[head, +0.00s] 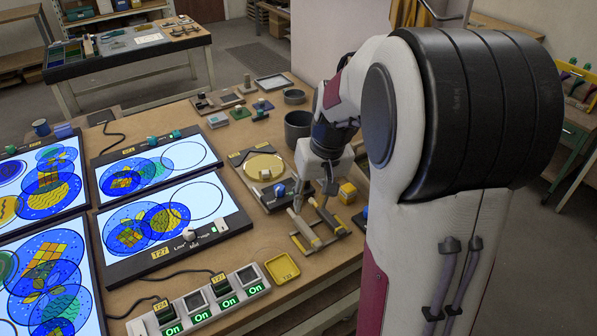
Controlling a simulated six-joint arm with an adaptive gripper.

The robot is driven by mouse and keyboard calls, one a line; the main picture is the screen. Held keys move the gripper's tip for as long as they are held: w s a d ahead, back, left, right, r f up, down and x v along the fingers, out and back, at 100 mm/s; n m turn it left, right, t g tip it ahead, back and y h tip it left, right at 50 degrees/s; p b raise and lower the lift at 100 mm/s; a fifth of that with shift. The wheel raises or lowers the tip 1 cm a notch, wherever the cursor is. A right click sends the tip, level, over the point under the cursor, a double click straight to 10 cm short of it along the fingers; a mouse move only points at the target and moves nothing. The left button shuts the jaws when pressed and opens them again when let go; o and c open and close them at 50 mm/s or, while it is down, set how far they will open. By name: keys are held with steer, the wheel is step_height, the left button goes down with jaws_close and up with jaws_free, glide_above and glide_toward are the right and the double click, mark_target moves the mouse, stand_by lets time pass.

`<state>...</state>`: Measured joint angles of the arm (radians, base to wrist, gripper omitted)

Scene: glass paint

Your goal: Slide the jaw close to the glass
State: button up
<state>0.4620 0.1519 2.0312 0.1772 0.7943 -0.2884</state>
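A round yellow glass disc (265,167) lies on a dark fixture (247,186) with a yellow label, right of the light panels. A small blue knob (280,189) sits at the fixture's front right. The jaw is too small to make out clearly; a pale piece shows on the disc. My gripper (314,190) points down just right of the fixture, its two fingers apart with nothing visible between them. It is above or beside a rack (318,240) with pale-handled tools; whether it touches them I cannot tell.
Lit panels (160,225) with coloured circles fill the left. A switch strip (205,302) and a yellow tray (282,268) lie in front. A dark pot (298,128) stands behind my gripper, and a yellow block (348,192) is right of it.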

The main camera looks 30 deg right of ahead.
steer(key=w+d+n+t, duration=0.2)
steer(key=w+d+n, duration=0.1)
steer(key=w+d, duration=0.4)
steer(key=w, duration=0.3)
steer(key=shift+w+d+f, duration=0.25)
steer(key=shift+w+d, duration=0.15)
steer(key=shift+f, duration=0.1)
steer(key=shift+x, duration=3.8)
steer(key=shift+w+d, duration=0.1)
steer(key=shift+d, duration=0.05)
jaws_close()
